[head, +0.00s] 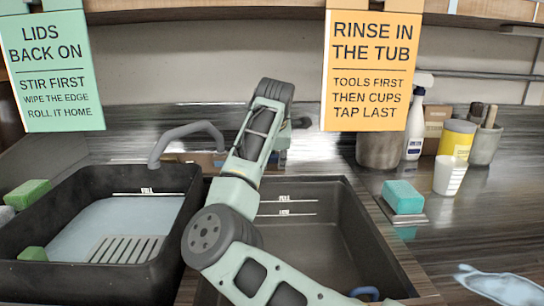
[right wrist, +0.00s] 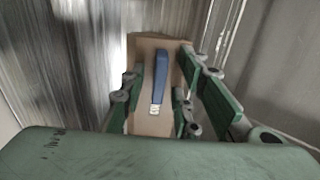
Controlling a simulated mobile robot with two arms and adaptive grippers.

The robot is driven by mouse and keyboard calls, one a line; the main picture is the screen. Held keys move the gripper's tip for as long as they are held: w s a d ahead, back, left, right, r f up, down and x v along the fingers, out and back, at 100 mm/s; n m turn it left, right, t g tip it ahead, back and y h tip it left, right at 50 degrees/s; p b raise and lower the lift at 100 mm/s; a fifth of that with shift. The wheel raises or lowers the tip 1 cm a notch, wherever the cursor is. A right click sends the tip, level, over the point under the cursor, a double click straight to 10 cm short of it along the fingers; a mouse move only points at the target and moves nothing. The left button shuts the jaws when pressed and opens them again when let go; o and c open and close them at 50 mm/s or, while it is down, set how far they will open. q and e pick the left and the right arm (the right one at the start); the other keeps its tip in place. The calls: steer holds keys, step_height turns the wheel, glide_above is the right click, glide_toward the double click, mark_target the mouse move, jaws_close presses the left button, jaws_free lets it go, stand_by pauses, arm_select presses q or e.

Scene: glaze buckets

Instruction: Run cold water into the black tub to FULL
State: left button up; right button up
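The black tub (head: 182,184) stands at the left in the head view, with a white FULL line on its back inner wall. A pale bluish surface, looking like water, lies inside below that line, with a slotted grate at the front. A grey spout (head: 190,130) bends over the tub's back edge; I see no stream from it. My right arm reaches to the back wall, hiding its gripper in the head view. In the right wrist view my right gripper (right wrist: 158,80) is open, its fingers on both sides of a blue lever (right wrist: 161,72) on a brown block (right wrist: 143,55). My left gripper is out of view.
A dark basin (head: 325,225) with two marked lines lies right of the tub, under my arm. Green sponges (head: 27,193) sit at the tub's left. A teal sponge (head: 403,195), white cup (head: 449,174) and spray bottle (head: 414,128) stand on the right counter. Two signs hang above.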

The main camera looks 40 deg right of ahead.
jaws_close()
stand_by(0.3)
steer(key=shift+n, duration=0.5)
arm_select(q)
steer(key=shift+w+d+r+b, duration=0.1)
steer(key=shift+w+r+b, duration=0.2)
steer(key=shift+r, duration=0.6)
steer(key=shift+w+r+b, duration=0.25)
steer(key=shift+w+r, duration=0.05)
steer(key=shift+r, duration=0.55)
arm_select(e)
steer(key=shift+n, duration=2)
jaws_free()
